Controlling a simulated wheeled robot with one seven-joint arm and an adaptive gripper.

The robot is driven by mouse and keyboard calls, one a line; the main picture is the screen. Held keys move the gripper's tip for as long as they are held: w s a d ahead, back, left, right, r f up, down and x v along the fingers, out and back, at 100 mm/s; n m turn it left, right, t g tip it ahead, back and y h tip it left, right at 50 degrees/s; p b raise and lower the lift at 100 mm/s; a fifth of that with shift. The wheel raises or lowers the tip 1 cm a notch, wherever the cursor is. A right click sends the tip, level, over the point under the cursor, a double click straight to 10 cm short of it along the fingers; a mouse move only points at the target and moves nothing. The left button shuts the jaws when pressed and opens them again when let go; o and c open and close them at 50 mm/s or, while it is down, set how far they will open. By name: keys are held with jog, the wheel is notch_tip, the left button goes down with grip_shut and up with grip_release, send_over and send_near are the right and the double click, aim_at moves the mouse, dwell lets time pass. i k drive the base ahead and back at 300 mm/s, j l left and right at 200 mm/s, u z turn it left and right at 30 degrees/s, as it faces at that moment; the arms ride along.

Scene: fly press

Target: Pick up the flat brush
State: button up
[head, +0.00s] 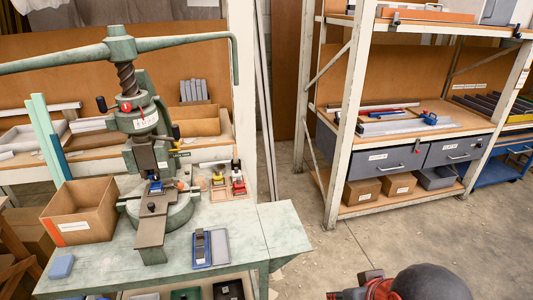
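I cannot pick out the flat brush with certainty. A narrow dark item (199,246) lies on the left half of a small blue-edged tray (224,262) on the green bench; it is too small to tell if this is the brush. The green fly press (150,122) stands on the bench behind the tray. Part of my arm, dark and red, shows at the bottom right edge, well to the right of the bench. My gripper's fingers do not show.
On the green bench (282,232) are a cardboard box (80,212), a blue block (61,267) and a wooden holder (227,194) with yellow-topped and red-topped items. A shelf rack (345,130) with grey drawers stands right. Floor (350,245) between bench and rack is clear.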

aim_at(235, 159)
jog(key=i+l+z, duration=0.55)
jog(key=z, duration=0.15)
jog(key=i+l+z, duration=0.35)
jog(key=i+l+u, duration=0.2)
jog(key=i, duration=0.25)
jog(key=i+u, duration=0.2)
jog(key=i, duration=0.25)
jog(key=i+j+u, duration=0.15)
jog(key=u, duration=0.3)
jog(key=i+u, duration=0.65)
jog(key=u, duration=0.25)
jog(key=i+j+u, duration=0.2)
jog(key=i, duration=0.4)
jog(key=l, duration=0.15)
